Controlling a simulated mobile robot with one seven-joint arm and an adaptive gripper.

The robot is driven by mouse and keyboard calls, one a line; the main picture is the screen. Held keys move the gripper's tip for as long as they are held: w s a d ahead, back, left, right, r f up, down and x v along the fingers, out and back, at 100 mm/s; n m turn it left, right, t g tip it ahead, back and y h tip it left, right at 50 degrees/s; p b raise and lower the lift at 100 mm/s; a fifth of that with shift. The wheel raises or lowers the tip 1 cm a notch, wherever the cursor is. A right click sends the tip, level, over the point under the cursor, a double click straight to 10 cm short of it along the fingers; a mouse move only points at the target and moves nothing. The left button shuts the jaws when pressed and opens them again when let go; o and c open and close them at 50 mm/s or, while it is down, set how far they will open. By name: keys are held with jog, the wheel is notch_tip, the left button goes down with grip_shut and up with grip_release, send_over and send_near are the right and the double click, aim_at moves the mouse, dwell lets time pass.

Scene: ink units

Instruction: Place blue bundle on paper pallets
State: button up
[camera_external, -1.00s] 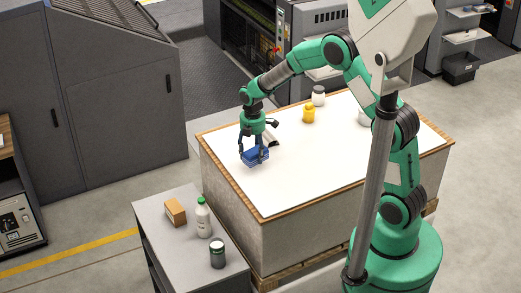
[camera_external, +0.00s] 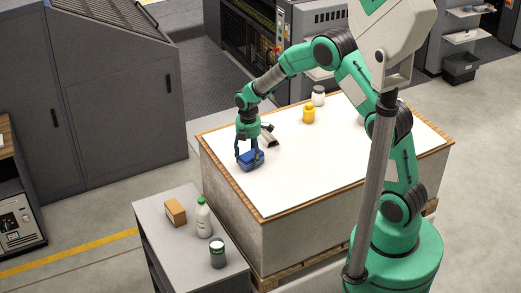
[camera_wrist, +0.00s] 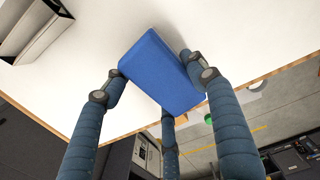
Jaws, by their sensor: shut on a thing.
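The blue bundle (camera_external: 250,160) is a small blue block held in my gripper (camera_external: 249,152) over the near left part of the paper pallet. The paper pallet (camera_external: 320,165) is a tall stack with a white top and a wooden rim. In the wrist view the blue bundle (camera_wrist: 160,70) sits tilted between the fingers of my gripper (camera_wrist: 155,80), which are shut on it. White paper (camera_wrist: 255,40) spreads behind it. I cannot tell whether the bundle touches the paper.
A yellow bottle (camera_external: 308,114) and a white jar (camera_external: 318,95) stand on the far part of the pallet. A grey-white object (camera_external: 269,135) lies beside my gripper. A side table (camera_external: 180,215) holds a carton, a white bottle and a dark jar. The pallet's middle is clear.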

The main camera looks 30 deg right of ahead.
aim_at(249, 155)
jog(key=shift+f, duration=0.2)
jog(key=shift+f, duration=0.2)
jog(key=o, duration=1.2)
jog(key=shift+o, duration=0.2)
jog(key=shift+r, duration=0.1)
notch_tip(249, 155, up, 12)
jog(key=b, duration=0.1)
jog(key=shift+r, duration=0.1)
